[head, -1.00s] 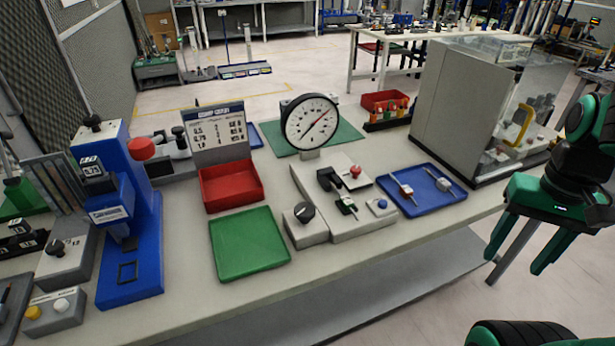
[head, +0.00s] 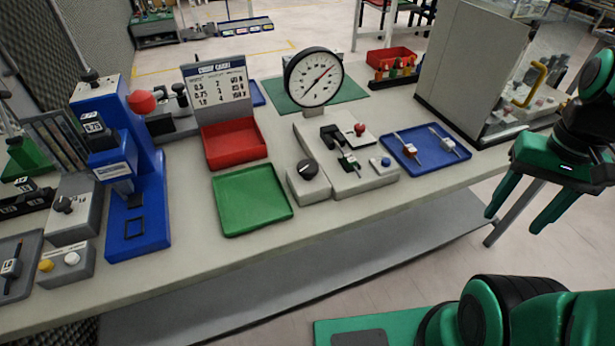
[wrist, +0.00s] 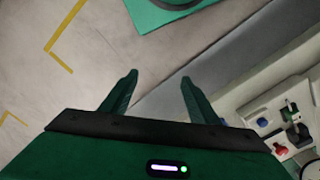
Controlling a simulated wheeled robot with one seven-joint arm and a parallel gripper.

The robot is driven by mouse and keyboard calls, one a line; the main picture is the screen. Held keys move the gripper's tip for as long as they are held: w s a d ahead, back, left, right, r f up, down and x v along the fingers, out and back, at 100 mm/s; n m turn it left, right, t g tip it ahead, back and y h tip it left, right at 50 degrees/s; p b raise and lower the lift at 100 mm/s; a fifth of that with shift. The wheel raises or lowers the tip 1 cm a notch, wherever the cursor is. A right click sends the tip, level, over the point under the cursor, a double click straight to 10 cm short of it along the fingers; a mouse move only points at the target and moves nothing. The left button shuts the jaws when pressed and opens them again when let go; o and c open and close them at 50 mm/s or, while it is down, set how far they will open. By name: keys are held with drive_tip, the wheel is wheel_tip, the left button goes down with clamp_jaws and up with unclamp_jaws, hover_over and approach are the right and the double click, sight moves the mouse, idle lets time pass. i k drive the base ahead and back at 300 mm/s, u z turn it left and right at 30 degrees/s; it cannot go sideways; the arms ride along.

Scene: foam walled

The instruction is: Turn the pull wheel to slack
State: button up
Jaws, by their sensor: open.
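A pull tester (head: 345,160) with a pale grey body stands mid-bench. A black knob (head: 308,169) with a light pointer line sits on the block at its left front; it looks like the pull wheel. The tester also carries a dark clamp (head: 346,161), a red knob (head: 360,129) and a blue button (head: 386,161). My gripper (head: 518,208) is open and empty, off the bench's front edge, well right of the knob. In the wrist view my open fingers (wrist: 158,85) point over floor; part of the tester (wrist: 275,125) shows at right.
A green tray (head: 252,202) lies just left of the knob, with a red bin (head: 234,143) behind. A blue tray (head: 426,148) with two small parts lies right of the tester. A tall grey cabinet (head: 470,65) stands at the right back. A blue press (head: 140,190) stands left.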

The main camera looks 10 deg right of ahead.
sight(308, 168)
drive_tip(key=z, duration=1.25)
drive_tip(key=k, duration=1.1)
drive_tip(key=u, duration=1.25)
drive_tip(key=i, duration=0.5)
drive_tip(key=z, duration=0.05)
